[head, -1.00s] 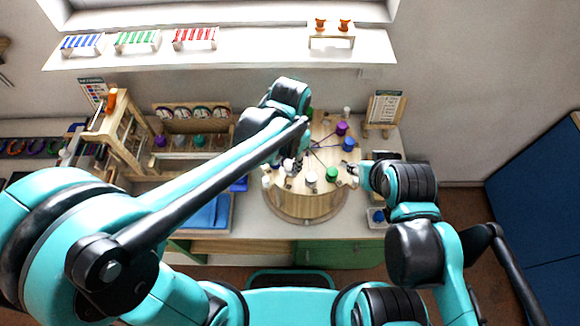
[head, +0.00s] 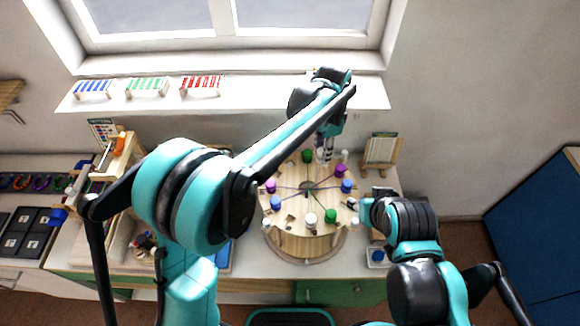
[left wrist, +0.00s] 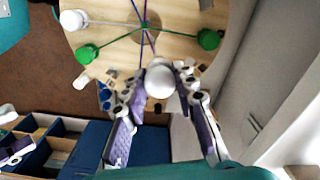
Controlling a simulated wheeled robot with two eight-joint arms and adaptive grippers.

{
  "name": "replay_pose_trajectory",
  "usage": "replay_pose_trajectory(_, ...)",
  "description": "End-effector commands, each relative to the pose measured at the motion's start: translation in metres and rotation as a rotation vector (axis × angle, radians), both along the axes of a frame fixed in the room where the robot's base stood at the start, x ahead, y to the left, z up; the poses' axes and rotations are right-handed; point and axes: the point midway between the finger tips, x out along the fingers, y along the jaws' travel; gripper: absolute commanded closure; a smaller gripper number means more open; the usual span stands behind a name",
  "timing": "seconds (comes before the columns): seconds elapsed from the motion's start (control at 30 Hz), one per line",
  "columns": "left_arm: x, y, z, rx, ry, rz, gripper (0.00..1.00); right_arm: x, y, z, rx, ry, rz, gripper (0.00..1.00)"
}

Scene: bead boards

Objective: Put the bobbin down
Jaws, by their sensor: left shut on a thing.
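The round wooden bobbin board (head: 284,240) stands on the counter, with bobbins around its rim and cords crossing its top. My left gripper (head: 325,158) is over the board's far side in the head view. In the left wrist view its fingers (left wrist: 160,92) are closed around a white bobbin (left wrist: 158,80), near the board's edge. Whether the bobbin touches the board cannot be told. Green bobbins (left wrist: 84,55) (left wrist: 208,38) and another white bobbin (left wrist: 72,20) sit on the board. My right gripper (head: 362,207) is at the board's right side; its fingers are too small to read.
A card on a wooden stand (head: 381,150) is behind the board at the right. A small tray with a blue bobbin (head: 377,256) lies at the front right. Coloured bead racks (head: 147,86) stand on the windowsill. A wooden frame (head: 118,150) is at the left.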

Motion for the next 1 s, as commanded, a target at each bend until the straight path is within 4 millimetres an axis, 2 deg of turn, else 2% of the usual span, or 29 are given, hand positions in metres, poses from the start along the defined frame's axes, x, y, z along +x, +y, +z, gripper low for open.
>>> replay_pose_trajectory(0.07,0.006,-0.004,-0.001,0.000,0.000,-0.022,1.00,0.000,0.000,0.002,0.000,0.000,0.000,0.60)
replay_pose_trajectory(0.17,0.013,0.000,-0.006,0.000,0.000,-0.034,1.00,0.000,0.000,0.002,0.000,0.000,0.000,0.60)
replay_pose_trajectory(0.5,0.052,0.065,-0.052,0.000,0.000,-0.032,1.00,0.000,0.000,0.004,0.000,0.000,0.000,0.60)
replay_pose_trajectory(0.63,0.063,0.084,-0.065,0.000,0.000,-0.034,1.00,0.000,0.000,0.004,0.000,0.000,0.000,0.60)
replay_pose_trajectory(0.87,0.069,0.094,-0.077,0.000,0.000,-0.037,1.00,0.000,0.000,0.005,0.000,0.000,0.000,0.60)
replay_pose_trajectory(1.0,0.069,0.094,-0.096,0.000,0.000,-0.037,1.00,0.000,0.000,0.005,0.000,0.000,0.000,0.60)
